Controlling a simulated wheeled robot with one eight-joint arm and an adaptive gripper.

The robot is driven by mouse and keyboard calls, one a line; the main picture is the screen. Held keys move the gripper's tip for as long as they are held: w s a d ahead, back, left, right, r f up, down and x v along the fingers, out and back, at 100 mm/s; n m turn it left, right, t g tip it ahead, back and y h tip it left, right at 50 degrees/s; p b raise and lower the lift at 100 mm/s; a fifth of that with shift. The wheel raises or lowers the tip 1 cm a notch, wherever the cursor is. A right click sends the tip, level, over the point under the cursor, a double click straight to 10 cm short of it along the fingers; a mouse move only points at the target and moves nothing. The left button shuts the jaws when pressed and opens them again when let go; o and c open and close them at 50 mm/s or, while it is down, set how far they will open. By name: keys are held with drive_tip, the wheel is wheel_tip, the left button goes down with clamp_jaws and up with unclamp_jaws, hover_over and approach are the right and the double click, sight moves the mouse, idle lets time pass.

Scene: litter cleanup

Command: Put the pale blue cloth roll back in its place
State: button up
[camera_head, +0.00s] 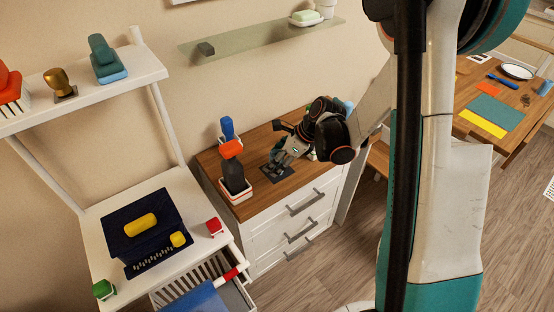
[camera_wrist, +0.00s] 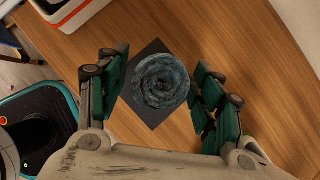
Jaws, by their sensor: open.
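A grey-blue cloth roll (camera_wrist: 161,80), its spiral end facing the camera, stands over a dark square mat (camera_wrist: 151,119) in the wrist view. My gripper (camera_wrist: 160,68) is open, with one finger on each side of the roll. Gaps show between the fingers and the roll. In the head view my gripper (camera_head: 282,162) is low over the same dark mat (camera_head: 276,175) on the wooden dresser top (camera_head: 258,205). The gripper mostly hides the roll there. I cannot tell whether the roll touches the mat or is raised.
On the dresser, a white-and-orange holder (camera_head: 236,191) with a dark brush stands left of my gripper, with a blue item (camera_head: 227,128) behind. A white shelf unit (camera_head: 95,240) stands at left. A glass wall shelf (camera_head: 255,41) hangs above. A table (camera_head: 480,88) stands at right.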

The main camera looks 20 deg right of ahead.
drive_tip(key=p+v, duration=0.4)
drive_tip(key=v, duration=0.8)
drive_tip(key=shift+p, duration=0.3)
drive_tip(key=shift+s, duration=0.1)
drive_tip(key=s+a, duration=0.1)
drive_tip(key=s, duration=1.4)
drive_tip(key=shift+s+a, duration=0.25)
drive_tip(key=shift+s, duration=0.1)
drive_tip(key=shift+r, duration=0.1)
